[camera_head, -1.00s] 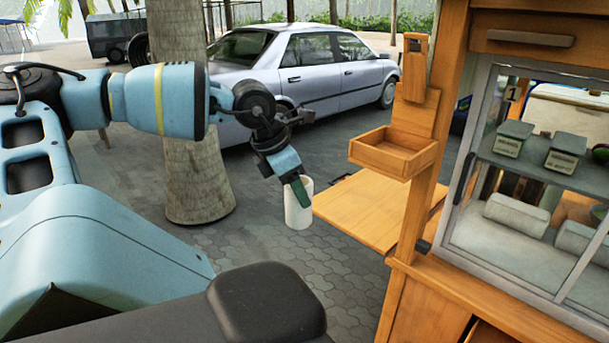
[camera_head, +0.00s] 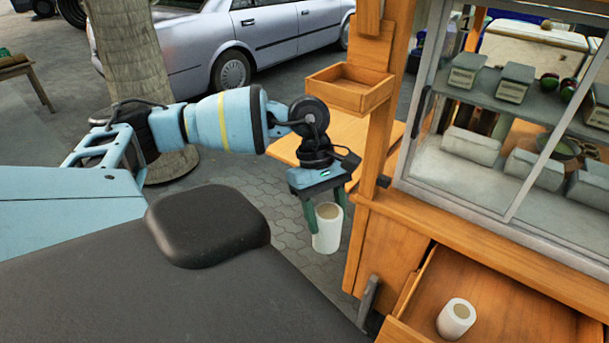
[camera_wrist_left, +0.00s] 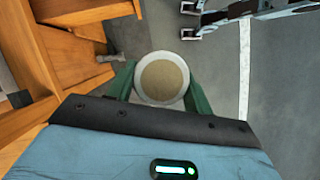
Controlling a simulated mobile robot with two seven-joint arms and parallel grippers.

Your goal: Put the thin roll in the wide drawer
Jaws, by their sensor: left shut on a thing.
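My left gripper (camera_head: 325,206) is shut around a white roll (camera_head: 328,236) with a tan core and holds it upright in the air, left of the cart. In the left wrist view the roll (camera_wrist_left: 162,80) shows end-on between the green fingers. The wide drawer (camera_head: 490,275) is pulled open at the lower right of the head view, with wooden walls and a bare floor around a second white roll (camera_head: 456,318) standing in it. The drawer's near end is cut off by the frame. My right gripper is not in view.
The wooden cart's post (camera_head: 372,150) stands just right of my left gripper. A small wooden box (camera_head: 350,100) and a side shelf (camera_head: 285,150) are above and behind it. A glass case (camera_head: 500,160) sits above the drawer. Paving left of the cart is clear.

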